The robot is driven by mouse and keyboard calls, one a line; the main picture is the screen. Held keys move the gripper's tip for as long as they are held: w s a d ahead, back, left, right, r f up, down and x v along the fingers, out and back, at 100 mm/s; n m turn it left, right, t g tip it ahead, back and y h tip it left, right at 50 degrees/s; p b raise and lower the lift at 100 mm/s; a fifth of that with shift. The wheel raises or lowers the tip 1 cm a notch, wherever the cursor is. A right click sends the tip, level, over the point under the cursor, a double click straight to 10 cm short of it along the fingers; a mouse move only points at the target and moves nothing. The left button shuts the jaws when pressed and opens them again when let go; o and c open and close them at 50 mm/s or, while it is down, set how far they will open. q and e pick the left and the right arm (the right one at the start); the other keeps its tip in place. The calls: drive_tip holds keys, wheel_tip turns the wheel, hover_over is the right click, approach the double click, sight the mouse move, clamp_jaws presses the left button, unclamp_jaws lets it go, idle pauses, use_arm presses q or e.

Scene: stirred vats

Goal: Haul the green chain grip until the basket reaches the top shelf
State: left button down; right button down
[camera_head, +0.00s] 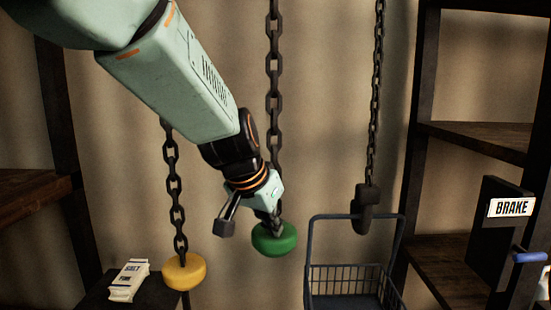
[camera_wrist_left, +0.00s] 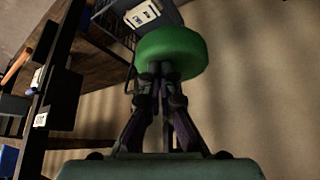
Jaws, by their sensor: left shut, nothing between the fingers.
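The green grip (camera_head: 274,239) is a thick round disc at the end of a dark chain (camera_head: 274,75), left of the basket. My left gripper (camera_head: 268,215) is at the green grip, partly in front of its chain. In the left wrist view, the closed fingertips (camera_wrist_left: 161,70) overlap the green grip (camera_wrist_left: 185,50), with nothing held between them. Whether they touch it I cannot tell. The dark wire basket (camera_head: 345,278) hangs low by its handle under a hook (camera_head: 364,208) on another chain. An upper wooden shelf (camera_head: 480,138) is at the right, well above the basket. My right gripper is not in view.
A yellow grip (camera_head: 184,272) hangs on a chain at the left, beside white salt packets (camera_head: 128,280) on a dark stand. A BRAKE sign (camera_head: 511,207) and a blue handle (camera_head: 530,257) are at the right. A lower shelf (camera_head: 440,262) stands beside the basket.

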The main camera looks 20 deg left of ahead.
sight(272, 239)
use_arm(q)
drive_tip(key=shift+s+r, duration=0.1)
drive_tip(key=shift+s, duration=0.1)
drive_tip(key=shift+w+f+b, duration=0.15)
drive_tip(key=shift+f+b, duration=0.4)
drive_tip(key=shift+f, duration=0.15)
drive_tip(key=shift+f+b, duration=0.9)
drive_tip(key=shift+f, duration=0.05)
drive_tip(key=shift+f+b, duration=3.75)
drive_tip(key=shift+f, duration=0.55)
wheel_tip(272, 239, up, 12)
drive_tip(key=p, duration=1)
drive_tip(key=shift+f, duration=0.2)
